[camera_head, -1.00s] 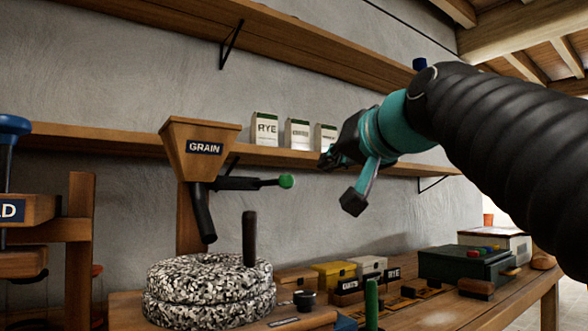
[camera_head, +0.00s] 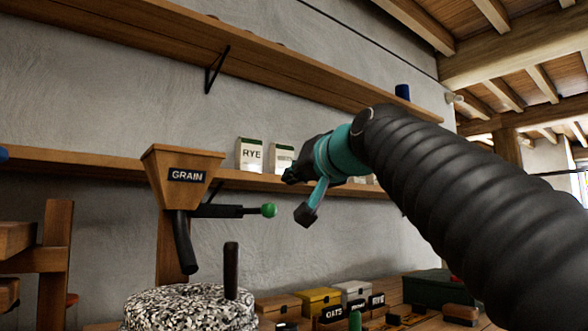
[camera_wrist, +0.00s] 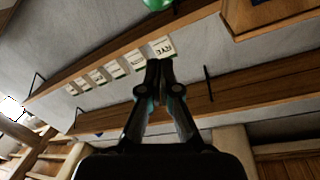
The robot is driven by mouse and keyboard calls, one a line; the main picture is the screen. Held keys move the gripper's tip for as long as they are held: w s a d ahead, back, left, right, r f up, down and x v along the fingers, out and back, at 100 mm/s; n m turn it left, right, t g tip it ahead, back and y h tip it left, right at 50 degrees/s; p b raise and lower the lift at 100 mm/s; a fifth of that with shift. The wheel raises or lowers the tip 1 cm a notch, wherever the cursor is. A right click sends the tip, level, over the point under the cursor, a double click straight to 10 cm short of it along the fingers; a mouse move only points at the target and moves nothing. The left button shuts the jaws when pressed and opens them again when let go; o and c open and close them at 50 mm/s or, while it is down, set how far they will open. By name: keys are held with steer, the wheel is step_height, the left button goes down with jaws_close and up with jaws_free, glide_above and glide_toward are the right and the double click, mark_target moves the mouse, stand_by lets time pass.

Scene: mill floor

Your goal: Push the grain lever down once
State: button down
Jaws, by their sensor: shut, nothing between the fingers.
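The grain lever is a dark horizontal bar with a green knob (camera_head: 269,210) at its right end. It sticks out to the right from below the wooden hopper (camera_head: 185,165) labelled GRAIN. In the head view my gripper (camera_head: 286,176) is to the right of the knob and a little higher, apart from it. The wrist view shows my gripper (camera_wrist: 159,64) with its two fingertips together and nothing between them. The green knob (camera_wrist: 158,4) also shows there at the top edge, partly cut off.
A wall shelf (camera_head: 98,162) runs behind the hopper and carries small paper bags, one labelled RYE (camera_head: 250,155). A speckled millstone (camera_head: 190,309) with an upright dark handle (camera_head: 231,270) sits below. Small boxes, one yellow (camera_head: 318,300), stand on the bench to the right.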

mark_target(252, 211)
steer(key=shift+w+a+f+b, duration=0.1)
steer(key=shift+w+a+f, duration=0.2)
steer(key=shift+a+f, duration=0.25)
steer(key=shift+w+a+f+b, duration=0.1)
steer(key=shift+w+a+f, duration=0.25)
steer(key=shift+f, duration=0.3)
steer(key=shift+w+a+f+b, duration=0.1)
steer(key=shift+w+a+f, duration=0.2)
steer(key=shift+a+f, duration=0.25)
steer(key=shift+d+f, duration=0.1)
